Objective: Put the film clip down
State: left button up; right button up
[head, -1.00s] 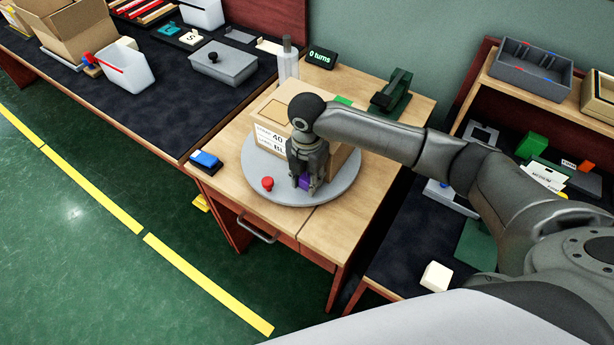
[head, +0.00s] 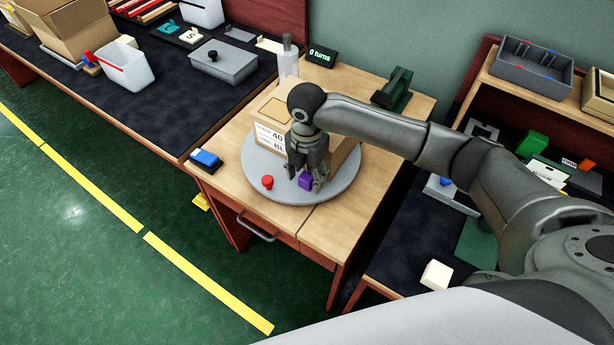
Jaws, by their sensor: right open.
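The film clip appears to be the small purple block (head: 305,181), which sits on the grey round turntable (head: 333,192) near its front edge. My right gripper (head: 304,184) is open above and around the purple block, with its fingers pointing down; I cannot tell whether a finger touches it. A cardboard box (head: 268,132) with a printed label stands on the turntable behind the gripper, partly hidden by my right arm. My left gripper is not in view.
A red knob (head: 267,182) stands on the turntable left of the gripper. A blue item (head: 205,159) lies at the table's left edge. A clear bottle (head: 288,60), a "0 turns" display (head: 322,56) and a green device (head: 394,90) stand at the back.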

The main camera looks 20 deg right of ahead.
aim_at(307, 176)
notch_tip(307, 176, up, 10)
jog(key=shift+r+b, duration=0.15)
jog(key=shift+b, duration=0.15)
dwell(1.2)
